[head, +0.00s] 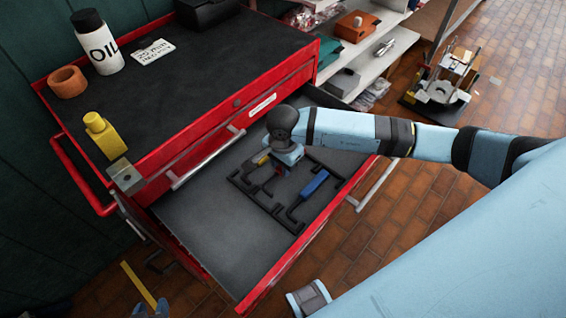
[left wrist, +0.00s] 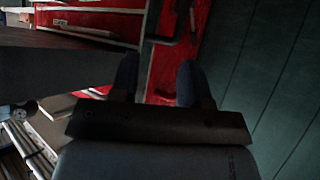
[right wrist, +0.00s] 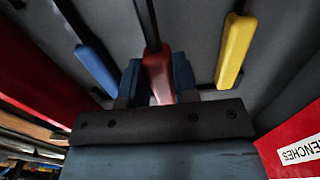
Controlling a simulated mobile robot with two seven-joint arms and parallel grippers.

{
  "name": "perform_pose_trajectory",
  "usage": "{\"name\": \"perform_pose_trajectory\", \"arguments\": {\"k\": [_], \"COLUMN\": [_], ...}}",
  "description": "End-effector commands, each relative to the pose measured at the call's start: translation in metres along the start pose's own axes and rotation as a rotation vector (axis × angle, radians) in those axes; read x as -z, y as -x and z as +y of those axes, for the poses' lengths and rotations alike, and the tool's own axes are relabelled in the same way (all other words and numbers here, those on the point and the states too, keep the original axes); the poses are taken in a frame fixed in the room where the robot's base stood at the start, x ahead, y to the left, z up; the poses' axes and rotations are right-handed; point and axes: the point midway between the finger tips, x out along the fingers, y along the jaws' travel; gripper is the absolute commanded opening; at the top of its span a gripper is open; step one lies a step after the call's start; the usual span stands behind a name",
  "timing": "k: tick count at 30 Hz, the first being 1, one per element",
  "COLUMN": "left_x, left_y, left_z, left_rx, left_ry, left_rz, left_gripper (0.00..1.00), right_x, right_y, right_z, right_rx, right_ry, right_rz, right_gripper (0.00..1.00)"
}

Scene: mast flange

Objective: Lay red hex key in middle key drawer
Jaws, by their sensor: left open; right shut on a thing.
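My right gripper (head: 278,168) is low over the open grey-lined drawer (head: 215,235) of a red tool chest. In the right wrist view its blue fingers are shut on the red handle of the red hex key (right wrist: 158,70), whose dark shaft points away. In the head view the gripper mostly hides this key. The key is at the middle slot of a black rack (head: 325,174), between a blue-handled key (head: 314,183) and a yellow-handled key (head: 262,158); I cannot tell whether it touches the drawer floor. My left gripper (left wrist: 157,82) is open and empty, low beside the chest.
The chest top (head: 190,70) holds an oil bottle (head: 98,42), an orange ring (head: 68,82), a yellow bottle (head: 104,134) and a card (head: 152,53). Shelves (head: 375,45) stand behind. The drawer's near left part is bare.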

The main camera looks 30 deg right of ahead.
Motion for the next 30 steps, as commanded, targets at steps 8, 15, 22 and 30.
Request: {"name": "perform_pose_trajectory", "arguments": {"k": [8,15,22,30], "left_x": [-0.005,-0.011,-0.011,-0.011], "left_y": [-0.009,-0.014,-0.015,-0.014], "left_z": [0.001,0.004,0.004,0.001], "left_rx": [-0.003,-0.005,-0.005,-0.005], "left_ry": [0.02,0.039,0.042,0.033], "left_rz": [0.004,-0.009,-0.007,-0.008], "left_gripper": [0.43,0.43,0.43,0.43], "right_x": [0.0,0.0,0.0,0.0], "right_y": [-0.022,-0.031,-0.033,-0.033], "right_z": [0.0,0.0,0.0,0.0], "right_rx": [0.0,0.001,0.0,0.0], "right_ry": [0.0,0.0,0.0,0.0], "right_rz": [0.001,0.0,0.0,0.0], "right_gripper": [0.01,0.01,0.01,0.43]}}
